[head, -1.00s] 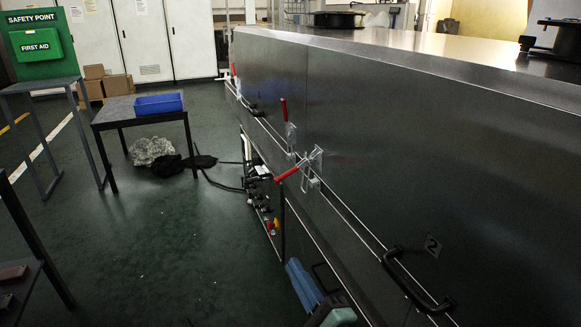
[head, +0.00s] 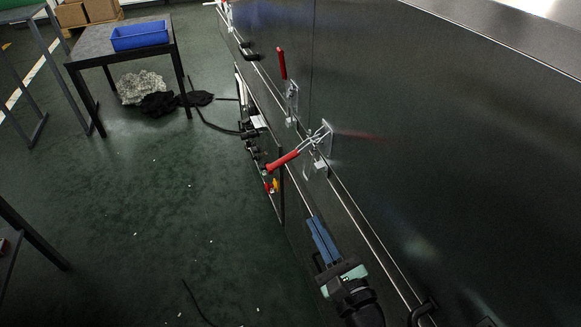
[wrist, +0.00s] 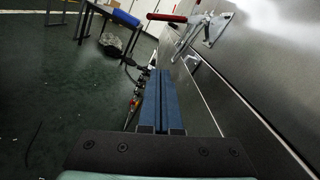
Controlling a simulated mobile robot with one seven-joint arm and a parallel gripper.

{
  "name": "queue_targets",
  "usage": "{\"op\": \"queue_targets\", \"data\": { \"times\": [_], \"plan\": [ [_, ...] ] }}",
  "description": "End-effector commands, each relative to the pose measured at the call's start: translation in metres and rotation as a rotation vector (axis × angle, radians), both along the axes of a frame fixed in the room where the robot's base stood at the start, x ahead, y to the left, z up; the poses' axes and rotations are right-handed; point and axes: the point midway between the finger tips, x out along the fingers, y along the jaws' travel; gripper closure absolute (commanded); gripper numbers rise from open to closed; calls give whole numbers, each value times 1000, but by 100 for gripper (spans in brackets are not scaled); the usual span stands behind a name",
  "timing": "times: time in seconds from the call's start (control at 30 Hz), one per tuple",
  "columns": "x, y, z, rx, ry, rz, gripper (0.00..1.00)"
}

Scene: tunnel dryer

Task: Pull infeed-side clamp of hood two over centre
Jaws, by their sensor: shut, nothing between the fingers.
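The clamp with a red handle (head: 283,160) sits on the hood two panel, just right of the seam. Its handle points out from the hood, down and left; its metal bracket (head: 325,138) is on the panel. In the wrist view the red handle (wrist: 168,18) lies near the top, with the bracket (wrist: 212,27) to its right. My gripper (head: 316,222) is shut and empty, with blue fingers together. It is below the clamp in the head view and apart from it. The fingers also show in the wrist view (wrist: 160,75), pointing forward below the handle.
A second red-handled clamp (head: 282,65) stands upright on the panel beyond the seam. Black bar handles (head: 421,310) stick out along the hood's lower edge. Valves and pipework (head: 262,150) sit below the hood. A table with a blue tray (head: 140,35) stands back left; open floor lies left.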

Motion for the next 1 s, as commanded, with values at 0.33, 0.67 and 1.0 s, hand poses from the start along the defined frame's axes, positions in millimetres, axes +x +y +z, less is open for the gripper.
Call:
{"op": "queue_targets", "data": {
  "times": [0.33,0.67,1.0],
  "plan": [
    [5,2,1,-2,-2,0,100],
    [60,21,3,-1,-4,4,100],
    [97,44,29,-3,-3,1,100]
  ]
}}
